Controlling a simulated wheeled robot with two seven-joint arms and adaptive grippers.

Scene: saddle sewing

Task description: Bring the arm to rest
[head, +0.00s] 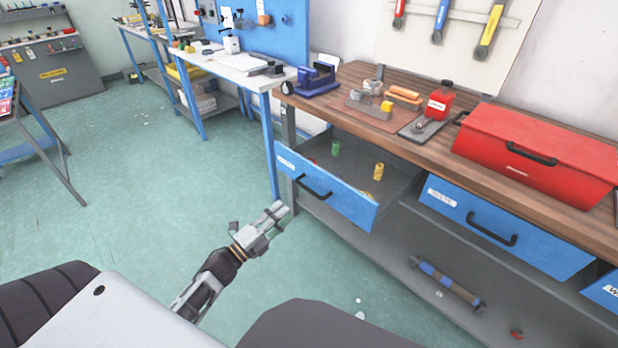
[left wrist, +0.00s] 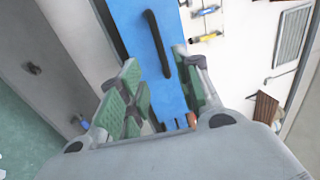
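My left gripper (head: 275,222) is in front of the workbench, below and left of the open blue drawer (head: 350,204). It also shows in the left wrist view (left wrist: 162,82), where its green-padded fingers are spread with nothing between them. Beyond them in that view is a blue drawer front with a dark handle (left wrist: 158,42); the gripper is not holding the handle. In the head view the drawer handle (head: 314,187) is free. My right gripper is not in view.
The pulled-out drawer holds a green spool (head: 336,148) and a yellow spool (head: 378,171). A red toolbox (head: 535,157) and a blue vise (head: 312,82) stand on the wooden bench. Another drawer (head: 505,228) is at the right. The green floor (head: 150,190) left of the bench is clear.

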